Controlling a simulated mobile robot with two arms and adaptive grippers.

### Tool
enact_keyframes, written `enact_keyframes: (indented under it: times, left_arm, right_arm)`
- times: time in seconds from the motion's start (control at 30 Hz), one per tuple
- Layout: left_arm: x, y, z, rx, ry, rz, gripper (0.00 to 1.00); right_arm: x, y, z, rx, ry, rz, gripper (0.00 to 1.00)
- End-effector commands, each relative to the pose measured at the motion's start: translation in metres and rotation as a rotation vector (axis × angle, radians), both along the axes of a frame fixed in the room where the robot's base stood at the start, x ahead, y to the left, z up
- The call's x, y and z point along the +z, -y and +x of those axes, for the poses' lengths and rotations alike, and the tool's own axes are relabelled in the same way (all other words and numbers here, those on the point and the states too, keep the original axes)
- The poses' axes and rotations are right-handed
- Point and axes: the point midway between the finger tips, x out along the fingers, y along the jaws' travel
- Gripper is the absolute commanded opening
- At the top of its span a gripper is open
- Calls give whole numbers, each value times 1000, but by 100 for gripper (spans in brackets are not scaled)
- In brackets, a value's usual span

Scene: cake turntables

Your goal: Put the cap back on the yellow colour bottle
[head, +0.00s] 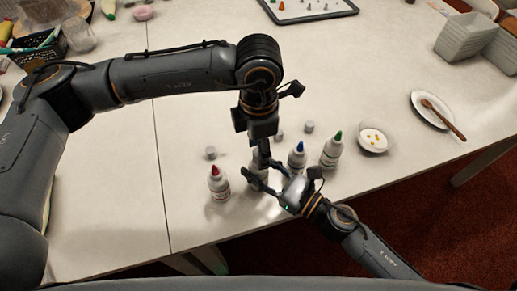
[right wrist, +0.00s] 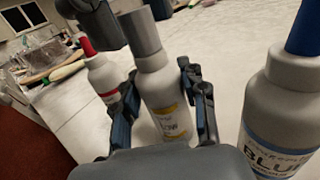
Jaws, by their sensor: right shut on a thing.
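The yellow colour bottle (right wrist: 165,105) stands upright in the right wrist view, its yellow label partly visible. My right gripper (head: 262,186) is shut around its body; the fingers show on both sides in the right wrist view (right wrist: 163,100). A grey cap (right wrist: 140,32) covers the bottle's top and hides the nozzle; whether it is fully seated I cannot tell. My left gripper (head: 262,152) points down over the bottle. A dark part of it (right wrist: 92,22) is beside the cap in the right wrist view. Its fingertips are not clear. In the head view the arms mostly hide the bottle (head: 256,170).
A red-tipped bottle (head: 219,185) stands left; blue-tipped (head: 297,157) and green-tipped (head: 332,150) bottles stand right. Loose grey caps lie behind them (head: 210,152) (head: 279,136) (head: 309,127). A small dish (head: 388,146) and a plate with a wooden spoon (head: 420,97) are further right.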

Motion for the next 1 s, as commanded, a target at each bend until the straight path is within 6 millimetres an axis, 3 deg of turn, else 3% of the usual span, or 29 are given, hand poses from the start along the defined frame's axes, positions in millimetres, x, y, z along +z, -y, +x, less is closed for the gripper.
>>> enact_keyframes:
  times: [0.3,0.43,0.6,0.9,0.93,1.0]
  left_arm:
    - [68,1,1,-1,6,-1,48]
    - [90,0,1,0,4,-1,48]
    - [104,0,1,0,3,0,48]
    - [107,0,0,0,1,0,48]
    - [107,0,0,0,1,0,48]
    - [107,0,0,-1,1,0,48]
  right_arm:
    - [0,0,0,0,0,0,0]
    - [0,0,0,0,0,0,0]
    - [0,0,0,0,0,0,0]
    - [0,0,0,0,0,0,0]
    - [0,0,0,0,0,0,44]
    - [0,0,0,0,0,0,59]
